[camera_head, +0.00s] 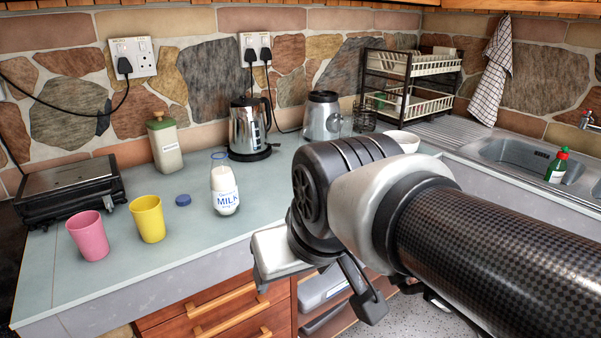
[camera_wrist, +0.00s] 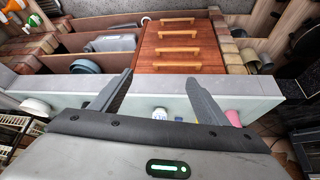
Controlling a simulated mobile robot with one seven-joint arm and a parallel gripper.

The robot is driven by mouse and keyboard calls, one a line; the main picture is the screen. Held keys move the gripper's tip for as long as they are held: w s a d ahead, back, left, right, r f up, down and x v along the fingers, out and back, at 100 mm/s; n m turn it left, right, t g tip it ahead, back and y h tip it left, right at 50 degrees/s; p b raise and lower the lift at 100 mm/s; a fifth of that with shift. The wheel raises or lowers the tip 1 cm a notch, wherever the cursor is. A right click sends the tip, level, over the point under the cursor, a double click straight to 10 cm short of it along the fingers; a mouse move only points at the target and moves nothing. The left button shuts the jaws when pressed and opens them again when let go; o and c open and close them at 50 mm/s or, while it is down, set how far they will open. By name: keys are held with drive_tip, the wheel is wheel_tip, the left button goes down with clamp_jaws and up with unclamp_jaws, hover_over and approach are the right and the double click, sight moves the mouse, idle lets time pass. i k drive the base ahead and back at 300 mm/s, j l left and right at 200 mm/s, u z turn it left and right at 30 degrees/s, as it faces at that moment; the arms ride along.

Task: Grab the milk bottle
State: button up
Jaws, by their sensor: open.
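The milk bottle (camera_head: 225,190) is clear glass with white milk and a blue "MILK" label. It stands upright on the counter, left of my arm in the head view. In the wrist view the bottle (camera_wrist: 160,115) shows small between my fingers, partly hidden by the gripper body. My gripper (camera_wrist: 162,88) is open with nothing between its fingers. In the head view it is in front of the counter edge, to the right of and nearer than the bottle, and partly hidden by my own wrist.
A yellow cup (camera_head: 147,219), a pink cup (camera_head: 88,236) and a blue lid (camera_head: 183,200) are left of the bottle. A kettle (camera_head: 249,128) and a canister (camera_head: 164,143) stand behind. A black appliance (camera_head: 70,190) is far left. Wooden drawers (camera_head: 216,312) lie below the counter (camera_head: 165,245).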

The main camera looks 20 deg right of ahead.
sight(223, 187)
drive_tip(key=i+l+u, duration=0.2)
drive_tip(key=i+l, duration=0.2)
drive_tip(key=i+l+u, duration=0.25)
drive_tip(key=l, duration=0.3)
drive_tip(key=i, duration=0.1)
